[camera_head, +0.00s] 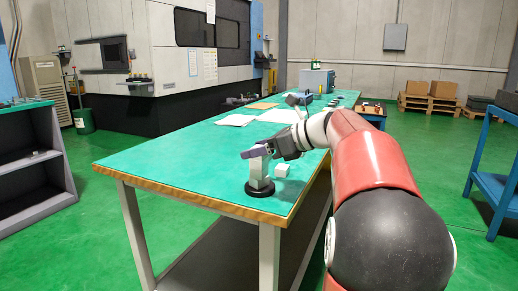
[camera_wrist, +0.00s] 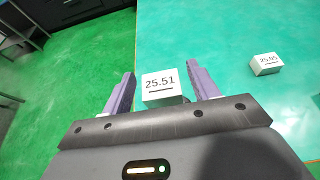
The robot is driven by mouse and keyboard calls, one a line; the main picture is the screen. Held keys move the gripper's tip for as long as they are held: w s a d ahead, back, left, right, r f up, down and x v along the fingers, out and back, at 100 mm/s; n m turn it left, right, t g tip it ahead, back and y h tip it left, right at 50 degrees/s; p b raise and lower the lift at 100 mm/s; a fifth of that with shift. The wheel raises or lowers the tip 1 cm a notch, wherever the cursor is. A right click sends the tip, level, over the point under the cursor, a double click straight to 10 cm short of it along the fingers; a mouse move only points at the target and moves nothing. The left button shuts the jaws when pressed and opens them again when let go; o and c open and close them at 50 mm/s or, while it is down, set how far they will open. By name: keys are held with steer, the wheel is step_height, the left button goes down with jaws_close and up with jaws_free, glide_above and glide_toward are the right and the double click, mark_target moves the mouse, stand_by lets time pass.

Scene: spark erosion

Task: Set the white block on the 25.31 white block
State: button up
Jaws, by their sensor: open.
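A white block marked 25.51, as far as I can read it, sits between my fingers in the wrist view (camera_wrist: 159,84), with a gap on either side. My gripper (camera_head: 257,152) is open, its purple fingers at the top of a pale upright column (camera_head: 259,172) on a round black base (camera_head: 259,190). I cannot tell whether that column is stacked blocks or a stand. A second white block (camera_head: 282,171) lies on the table right of the column; it also shows in the wrist view (camera_wrist: 266,64), its marking looking like 25.05.
The green table (camera_head: 180,162) has a wooden front edge close to the black base. Its left part is clear. Papers (camera_head: 234,120) and several small items lie farther back. A blue bench (camera_head: 495,170) stands at the right.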

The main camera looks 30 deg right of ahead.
steer(key=shift+d+r, duration=0.1)
steer(key=shift+r, duration=0.1)
steer(key=p+v, duration=0.1)
steer(key=v, duration=1.1)
steer(key=s+a+f+n+g+h, duration=0.2)
steer(key=a+f+n, duration=0.3)
steer(key=a, duration=0.3)
steer(key=s+a+f+n+g+h, duration=0.1)
steer(key=s+a+f+n+g, duration=0.3)
steer(key=a, duration=0.5)
steer(key=s+a+f+n+h, duration=0.2)
steer(key=s+f+n, duration=0.4)
steer(key=n, duration=0.3)
steer(key=s+a+f+n+h, duration=0.3)
steer(key=s+f+n, duration=0.3)
steer(key=f+n, duration=0.3)
steer(key=shift+a+f+n+t, duration=0.25)
steer(key=shift+a+n+t, duration=0.15)
steer(key=shift+n, duration=0.3)
